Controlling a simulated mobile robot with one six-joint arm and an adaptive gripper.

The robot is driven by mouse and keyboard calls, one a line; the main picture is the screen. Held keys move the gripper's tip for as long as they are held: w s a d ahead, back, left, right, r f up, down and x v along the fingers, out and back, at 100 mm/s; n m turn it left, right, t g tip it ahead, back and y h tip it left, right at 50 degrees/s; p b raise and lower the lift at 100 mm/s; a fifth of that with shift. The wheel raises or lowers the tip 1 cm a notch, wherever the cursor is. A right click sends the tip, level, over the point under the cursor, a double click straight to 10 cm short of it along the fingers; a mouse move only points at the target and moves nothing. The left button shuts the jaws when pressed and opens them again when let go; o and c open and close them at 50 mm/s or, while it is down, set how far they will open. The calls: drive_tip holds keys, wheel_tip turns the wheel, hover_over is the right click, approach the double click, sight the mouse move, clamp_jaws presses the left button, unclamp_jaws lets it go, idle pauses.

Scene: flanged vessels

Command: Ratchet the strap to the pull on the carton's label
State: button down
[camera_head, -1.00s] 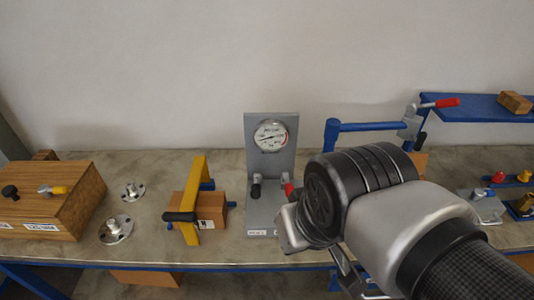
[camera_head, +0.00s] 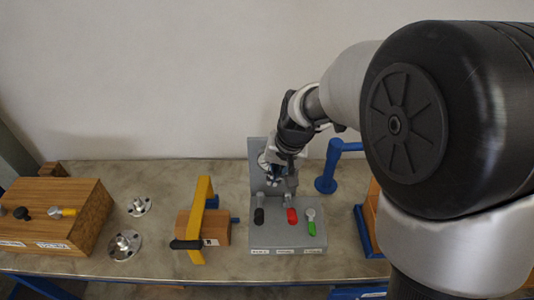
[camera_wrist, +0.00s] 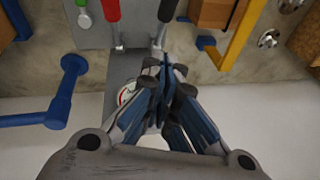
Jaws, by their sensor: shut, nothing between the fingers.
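A brown carton (camera_head: 216,229) stands on the bench left of centre, with a small white label (camera_head: 210,242) on its front. A yellow band (camera_head: 200,215), which may be the strap, passes over it and has a black handle (camera_head: 187,244) at its front end. I cannot read the label. In the wrist view the carton (camera_wrist: 212,13) and the yellow band (camera_wrist: 241,35) show at the top right. My gripper (camera_head: 275,180) is shut and empty in front of the grey gauge panel, right of the carton. Its fingers (camera_wrist: 165,75) meet in the wrist view.
The grey panel's base (camera_head: 270,238) carries black, red (camera_head: 292,216) and green (camera_head: 311,228) handles below my gripper. My fingers partly cover the gauge (camera_wrist: 126,92). A blue post (camera_head: 328,180) stands right of it. Flanged fittings (camera_head: 124,245) and a wooden box (camera_head: 85,215) are left.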

drive_tip(key=shift+f, duration=0.2)
drive_tip(key=b, duration=0.2)
hover_over(261, 208)
drive_tip(key=d, duration=0.1)
wheel_tip(261, 208, down, 12)
drive_tip(key=shift+s+f, duration=0.3)
drive_tip(key=shift+s, duration=0.35)
drive_tip(key=shift+f+b, duration=0.2)
drive_tip(key=shift+b, duration=0.25)
